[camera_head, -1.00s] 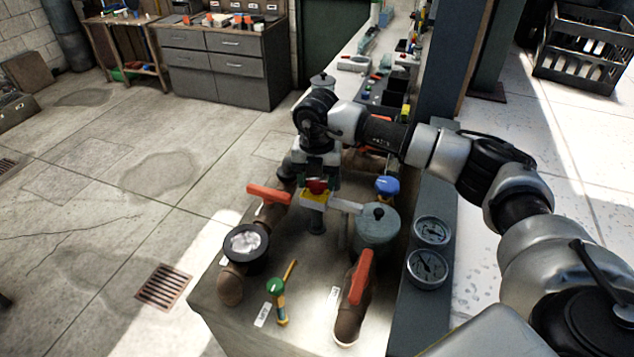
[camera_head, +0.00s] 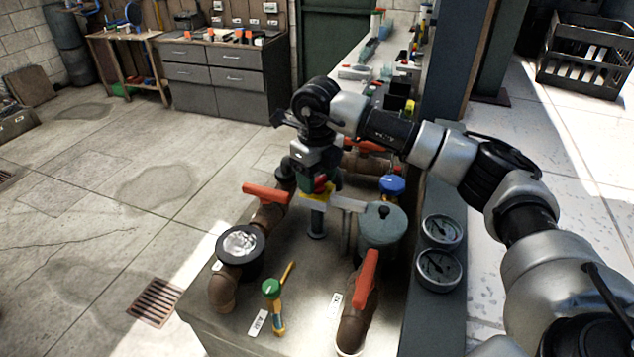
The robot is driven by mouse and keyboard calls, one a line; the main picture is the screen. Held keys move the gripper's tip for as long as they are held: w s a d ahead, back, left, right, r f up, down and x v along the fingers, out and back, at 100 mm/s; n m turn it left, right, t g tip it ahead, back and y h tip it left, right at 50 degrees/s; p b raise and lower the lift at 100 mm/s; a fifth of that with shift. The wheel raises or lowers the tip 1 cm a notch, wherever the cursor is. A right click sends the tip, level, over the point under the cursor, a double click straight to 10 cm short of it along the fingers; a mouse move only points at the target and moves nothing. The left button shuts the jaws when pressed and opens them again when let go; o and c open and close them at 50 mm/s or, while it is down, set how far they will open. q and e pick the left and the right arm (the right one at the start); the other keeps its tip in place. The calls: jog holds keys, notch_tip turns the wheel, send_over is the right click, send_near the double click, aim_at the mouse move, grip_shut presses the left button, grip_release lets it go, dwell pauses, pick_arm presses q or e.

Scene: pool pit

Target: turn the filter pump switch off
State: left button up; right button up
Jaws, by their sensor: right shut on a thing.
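The filter pump switch is a small unit with a red knob (camera_head: 321,184) over a yellow plate (camera_head: 316,197), on a short grey post (camera_head: 317,222) amid the pipework in the camera_head view. My right gripper (camera_head: 318,179) comes down from above and is shut on the red knob. Its fingers hide most of the knob, so its exact setting cannot be read. A bit of green shows beside the fingers. My left gripper is out of view.
Around the switch stand red-handled valves (camera_head: 268,195) (camera_head: 366,280), a grey lidded pot (camera_head: 382,232), a blue knob (camera_head: 392,185), a round sight glass (camera_head: 240,244) and a green-and-yellow handle (camera_head: 272,291). Two gauges (camera_head: 441,231) (camera_head: 438,270) are at the right. Open floor lies left.

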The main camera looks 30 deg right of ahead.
aim_at(317, 179)
jog(key=n+b, duration=0.1)
jog(key=n, duration=0.3)
jog(key=shift+r+n+b, duration=0.1)
jog(key=shift+n+b, duration=0.2)
dwell(0.3)
jog(key=o, duration=0.9)
jog(key=shift+o, duration=0.2)
notch_tip(317, 179, up, 11)
jog(key=b, duration=0.1)
